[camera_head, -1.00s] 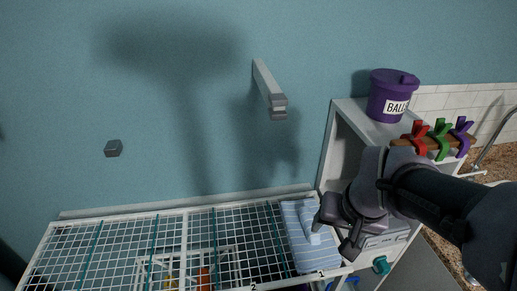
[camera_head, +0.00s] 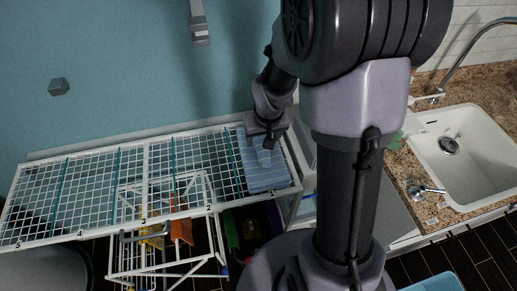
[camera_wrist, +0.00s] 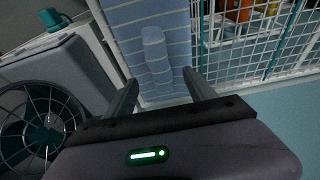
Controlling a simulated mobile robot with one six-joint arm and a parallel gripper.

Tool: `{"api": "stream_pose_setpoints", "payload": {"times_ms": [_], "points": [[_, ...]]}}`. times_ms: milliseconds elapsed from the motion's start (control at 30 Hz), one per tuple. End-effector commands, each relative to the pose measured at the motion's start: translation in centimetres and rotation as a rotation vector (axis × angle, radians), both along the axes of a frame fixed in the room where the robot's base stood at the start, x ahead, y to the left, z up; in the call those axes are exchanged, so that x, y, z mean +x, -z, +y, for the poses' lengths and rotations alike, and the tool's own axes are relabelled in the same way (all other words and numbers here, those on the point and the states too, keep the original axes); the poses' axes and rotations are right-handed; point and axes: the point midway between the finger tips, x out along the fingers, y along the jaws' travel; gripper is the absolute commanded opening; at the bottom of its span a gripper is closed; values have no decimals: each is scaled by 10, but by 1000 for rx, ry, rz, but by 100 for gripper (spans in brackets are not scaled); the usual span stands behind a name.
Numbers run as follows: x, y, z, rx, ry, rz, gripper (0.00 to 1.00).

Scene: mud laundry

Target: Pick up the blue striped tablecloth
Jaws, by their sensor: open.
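The blue striped tablecloth (camera_head: 262,180) lies folded flat on the right end of the white wire rack (camera_head: 100,192), near the number 1 end. It has a raised, rolled ridge in its middle. My gripper (camera_head: 270,141) is above the tablecloth at its wall-side part. In the wrist view the tablecloth (camera_wrist: 125,35) fills the upper middle, with its ridge pointing toward the gap between the jaws. My gripper (camera_wrist: 163,85) is open there, one finger on each side of the cloth's near part, with nothing held. I cannot tell whether the fingers touch the cloth.
A wall bracket (camera_head: 200,30) sticks out above the rack. A smaller white frame with orange and yellow items (camera_head: 181,228) stands at the rack's front. A sink (camera_head: 470,160) in a stone counter is at the right. A round dark-and-teal object (camera_wrist: 38,125) shows at left in the wrist view.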

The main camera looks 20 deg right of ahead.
Motion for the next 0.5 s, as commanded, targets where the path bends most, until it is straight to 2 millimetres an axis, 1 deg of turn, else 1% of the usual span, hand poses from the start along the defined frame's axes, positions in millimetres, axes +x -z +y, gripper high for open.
{"api": "stream_pose_setpoints", "payload": {"times_ms": [33,100,200,433,467,500], "points": [[1,14,0,1,0,5,64],[3,29,1,1,-1,5,64],[8,41,0,2,0,3,64],[10,43,-1,0,0,0,64],[10,42,-1,0,0,0,62],[10,43,-1,0,0,0,54]]}}
